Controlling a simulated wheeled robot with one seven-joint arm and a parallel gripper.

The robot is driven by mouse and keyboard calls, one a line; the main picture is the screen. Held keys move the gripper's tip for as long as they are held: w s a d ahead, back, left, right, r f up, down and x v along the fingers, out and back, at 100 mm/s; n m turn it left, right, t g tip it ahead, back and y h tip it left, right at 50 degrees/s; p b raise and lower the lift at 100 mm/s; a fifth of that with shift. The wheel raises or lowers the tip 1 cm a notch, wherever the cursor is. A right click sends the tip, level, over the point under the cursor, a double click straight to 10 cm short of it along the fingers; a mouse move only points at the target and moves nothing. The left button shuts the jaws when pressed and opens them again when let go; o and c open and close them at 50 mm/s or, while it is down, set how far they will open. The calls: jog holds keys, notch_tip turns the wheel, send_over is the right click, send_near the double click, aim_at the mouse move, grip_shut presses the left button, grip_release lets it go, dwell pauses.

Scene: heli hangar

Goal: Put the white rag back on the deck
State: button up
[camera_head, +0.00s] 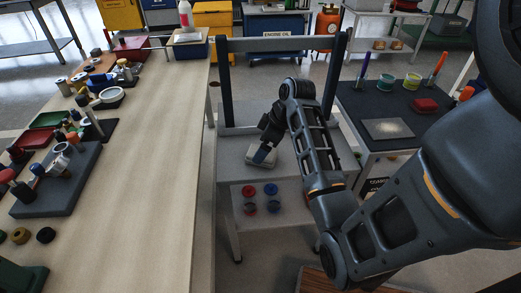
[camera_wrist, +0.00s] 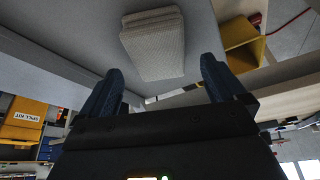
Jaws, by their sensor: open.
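The white rag (camera_head: 259,158) is a folded, pale pad lying on the grey top deck (camera_head: 236,176) of a cart, partly covered by my gripper in the head view. In the wrist view the rag (camera_wrist: 153,45) lies flat on a grey surface (camera_wrist: 60,30), just beyond the fingertips and roughly centred between them. My gripper (camera_wrist: 160,85) is open, with its two dark fingers apart and nothing between them. In the head view my gripper (camera_head: 265,152) is over the rag; I cannot tell whether it touches the rag.
A long wooden workbench (camera_head: 160,180) with tools and trays stands at the left. The cart has a dark upright frame (camera_head: 280,45) at its back and red and blue round items below. At the right, a dark-topped cabinet (camera_head: 375,105) holds cups and a red box.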

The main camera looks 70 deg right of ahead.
jog(key=v, duration=0.9)
jog(key=w+a+f+t+h, duration=0.1)
jog(key=a+f, duration=0.2)
jog(key=a, duration=0.4)
jog(key=a+f+m+t+h, duration=0.1)
jog(key=a+f, duration=0.2)
jog(key=a, duration=0.3)
jog(key=w+a+f+t+h, duration=0.1)
jog(key=a+f, duration=0.2)
jog(key=a, duration=0.4)
jog(key=s+a+r+n+t+y, duration=0.1)
jog(key=s+a+r+t+y, duration=0.2)
jog(key=s+a+r+t, duration=0.4)
jog(key=s+a+r, duration=0.7)
jog(key=a+r, duration=0.1)
jog(key=shift+a+r+p, duration=0.3)
jog(key=shift+a+r, duration=0.1)
